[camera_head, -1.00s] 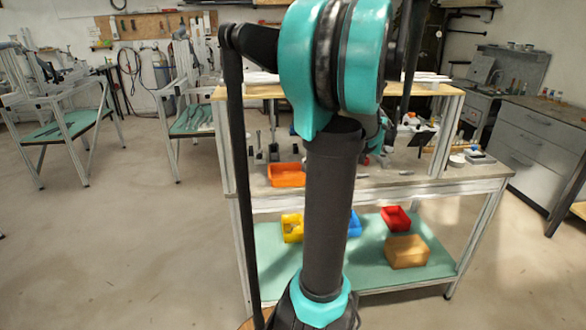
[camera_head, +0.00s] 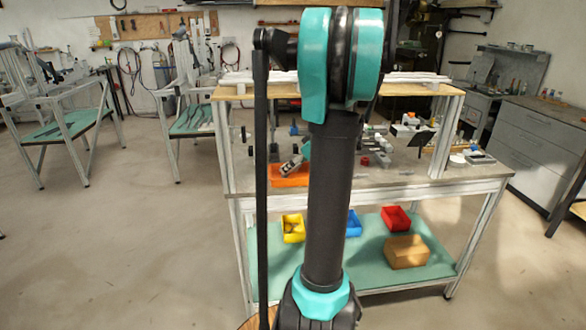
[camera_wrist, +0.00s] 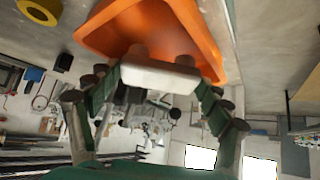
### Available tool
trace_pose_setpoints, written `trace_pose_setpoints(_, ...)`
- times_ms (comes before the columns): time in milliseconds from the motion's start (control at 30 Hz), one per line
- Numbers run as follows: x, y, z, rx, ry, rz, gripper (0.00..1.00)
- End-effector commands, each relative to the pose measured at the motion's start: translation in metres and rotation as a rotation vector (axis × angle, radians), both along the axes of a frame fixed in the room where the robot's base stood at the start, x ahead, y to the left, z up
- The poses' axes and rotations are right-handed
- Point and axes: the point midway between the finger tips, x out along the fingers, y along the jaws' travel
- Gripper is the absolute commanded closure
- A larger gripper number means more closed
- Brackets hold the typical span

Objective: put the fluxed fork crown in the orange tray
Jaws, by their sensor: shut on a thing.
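The fork crown (camera_wrist: 158,78) is a pale block with two short round stubs. In the wrist view my gripper (camera_wrist: 160,86) is shut on it, with a green-padded finger at each end. The orange tray (camera_wrist: 185,22) fills the top of that view, right by the crown, whose stubs overlap its inside in the picture. In the head view the orange tray (camera_head: 289,181) sits at the left front of the bench, and the held crown shows small and tilted just over it. Whether the crown touches the tray is unclear. My arm hides part of the bench.
The workbench (camera_head: 400,182) has a raised wooden shelf (camera_head: 238,92) above it. Small parts stand behind the tray. On the lower shelf are a yellow bin (camera_head: 293,228), a blue bin (camera_head: 353,224), a red bin (camera_head: 396,218) and a cardboard box (camera_head: 407,252).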

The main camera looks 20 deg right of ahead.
Motion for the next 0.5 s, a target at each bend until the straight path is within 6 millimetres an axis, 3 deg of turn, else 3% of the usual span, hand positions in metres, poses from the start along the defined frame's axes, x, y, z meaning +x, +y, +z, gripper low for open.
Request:
trace_pose_setpoints(367,0.006,0.004,0.002,-0.119,0.210,0.003,0.56)
trace_pose_setpoints(500,0.005,0.002,-0.012,-0.114,0.204,0.000,0.56)
